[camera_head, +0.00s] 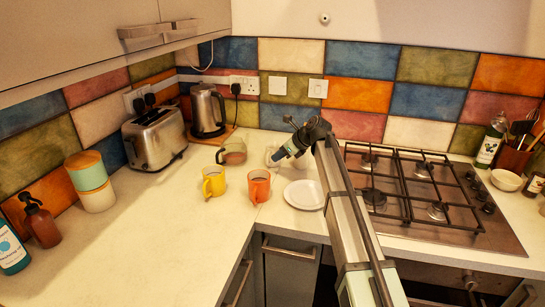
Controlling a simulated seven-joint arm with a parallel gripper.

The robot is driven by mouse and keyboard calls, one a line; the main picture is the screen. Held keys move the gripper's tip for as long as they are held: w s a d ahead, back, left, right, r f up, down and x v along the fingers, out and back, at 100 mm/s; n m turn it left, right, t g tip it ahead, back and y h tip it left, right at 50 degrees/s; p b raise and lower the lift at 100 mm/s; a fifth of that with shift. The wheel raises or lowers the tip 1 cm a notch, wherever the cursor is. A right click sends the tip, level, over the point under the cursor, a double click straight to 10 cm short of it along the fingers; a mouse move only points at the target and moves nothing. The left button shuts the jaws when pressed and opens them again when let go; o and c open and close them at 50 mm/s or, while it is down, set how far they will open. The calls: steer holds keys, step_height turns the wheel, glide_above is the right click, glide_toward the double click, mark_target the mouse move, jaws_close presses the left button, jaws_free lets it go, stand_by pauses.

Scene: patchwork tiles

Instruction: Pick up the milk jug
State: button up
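A small pale vessel (271,157), possibly the milk jug, stands on the counter at the middle, partly hidden by my gripper. My gripper (279,154) is right in front of or above it, pointing down and left. I cannot tell whether the fingers touch it, nor whether they are open or shut. A brownish-green rounded vessel (233,152), which could also be the jug, stands to the left, apart from my gripper.
A yellow mug (214,182), an orange mug (259,187) and a white plate (304,195) stand close in front. The gas hob (460,225) lies right. A kettle (206,110) and toaster (155,138) stand back left.

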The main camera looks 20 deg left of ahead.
mark_target(271, 148)
steer(key=shift+x, duration=2.6)
steer(key=shift+a+r, duration=0.1)
steer(key=shift+r, duration=0.1)
jaws_close()
